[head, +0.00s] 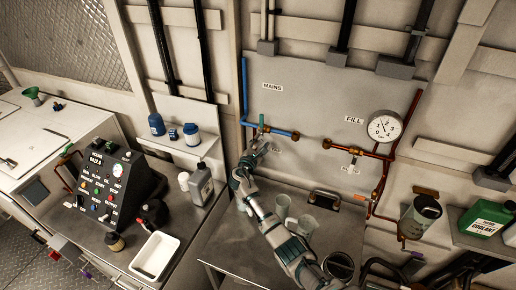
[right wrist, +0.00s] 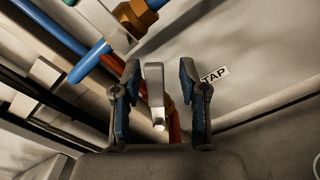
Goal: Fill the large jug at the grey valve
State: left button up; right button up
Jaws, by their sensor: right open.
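My right gripper (head: 258,146) is at the tap on the back panel, below the blue pipe marked MAINS. In the right wrist view, its two fingers (right wrist: 158,78) are open, one on each side of a grey valve lever (right wrist: 155,95), with gaps showing between lever and fingers. A TAP label (right wrist: 215,75) is beside the right finger. My left gripper is not in view.
A blue pipe (head: 280,132) and copper pipes (head: 345,147) with a gauge (head: 385,126) run along the panel. A control box (head: 105,185), a white tray (head: 155,255) and a grey bottle (head: 201,184) stand left. A green coolant can (head: 484,219) is at right.

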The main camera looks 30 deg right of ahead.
jog(key=v, duration=1.1)
jog(key=shift+s+a, duration=0.2)
dwell(6.7)
